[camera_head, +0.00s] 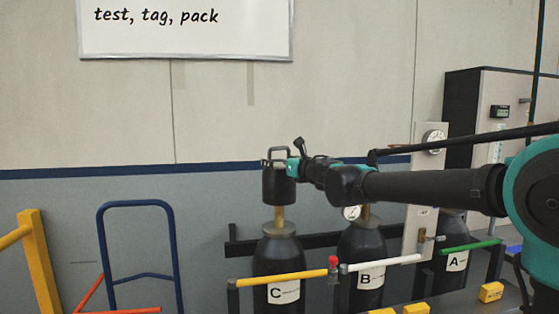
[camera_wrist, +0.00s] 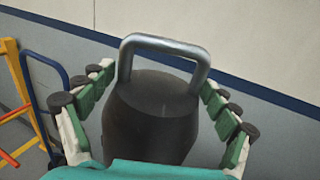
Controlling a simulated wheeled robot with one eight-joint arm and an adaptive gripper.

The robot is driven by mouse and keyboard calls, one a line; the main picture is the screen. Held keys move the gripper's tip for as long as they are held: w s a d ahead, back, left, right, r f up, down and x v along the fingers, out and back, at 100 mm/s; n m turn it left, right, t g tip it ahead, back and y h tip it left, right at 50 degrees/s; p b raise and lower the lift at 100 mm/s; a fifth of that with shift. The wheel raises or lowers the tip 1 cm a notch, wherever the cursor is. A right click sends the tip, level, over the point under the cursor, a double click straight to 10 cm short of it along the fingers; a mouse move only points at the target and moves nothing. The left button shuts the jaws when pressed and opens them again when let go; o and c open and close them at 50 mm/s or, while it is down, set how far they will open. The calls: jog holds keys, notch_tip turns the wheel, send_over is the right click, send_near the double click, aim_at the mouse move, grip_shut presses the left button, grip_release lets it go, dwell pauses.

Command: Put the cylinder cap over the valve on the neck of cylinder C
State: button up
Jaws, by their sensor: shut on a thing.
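The cylinder cap (camera_head: 279,187) is a dark cup with a grey metal handle on top. It hangs upright over cylinder C (camera_head: 279,262), a black bottle with a white "C" label. The brass valve (camera_head: 280,214) on its neck shows below the cap's rim; whether its top is inside the cap I cannot tell. My gripper (camera_head: 286,168) reaches in from the right and is shut on the cap. In the wrist view the cap (camera_wrist: 155,122) sits between my green-padded fingers, handle up.
Cylinder B (camera_head: 362,250) and cylinder A (camera_head: 455,262) stand to the right in the rack. A yellow bar (camera_head: 283,277) crosses in front of C, a white bar (camera_head: 384,262) near B. A blue hand truck (camera_head: 137,204) stands left.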

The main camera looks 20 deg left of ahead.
aim_at(280, 189)
jog(key=shift+f, duration=4.9)
jog(key=o, duration=1.7)
jog(key=v, duration=1.2)
